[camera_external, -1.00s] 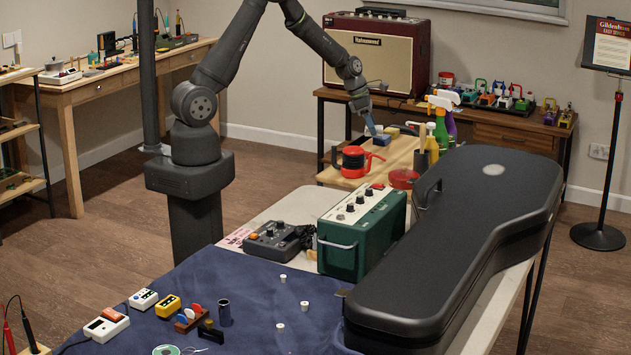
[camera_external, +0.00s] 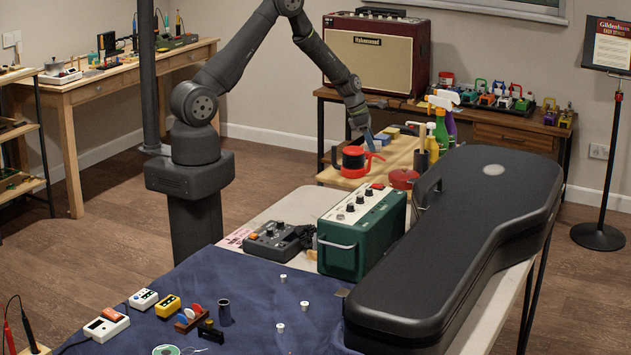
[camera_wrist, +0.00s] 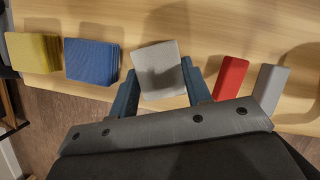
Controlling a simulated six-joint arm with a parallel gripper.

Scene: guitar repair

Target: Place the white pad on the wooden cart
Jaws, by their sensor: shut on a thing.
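The white pad (camera_wrist: 160,70) is a light square block between the two blue fingers of my gripper (camera_wrist: 160,88) in the wrist view. My gripper is shut on it, with one finger at each side. The pad is over the light wooden top of the wooden cart (camera_wrist: 225,20); whether it touches the wood I cannot tell. In the external view my gripper (camera_external: 371,148) points down over the cart's top (camera_external: 350,181), behind the red-and-black pot. The white pad cannot be made out there.
A yellow pad (camera_wrist: 33,52) and a blue pad (camera_wrist: 91,60) lie left of the white pad, a red pad (camera_wrist: 230,77) and a grey pad (camera_wrist: 270,87) right. The red-and-black pot (camera_external: 354,161) and spray bottles (camera_external: 440,130) stand close by.

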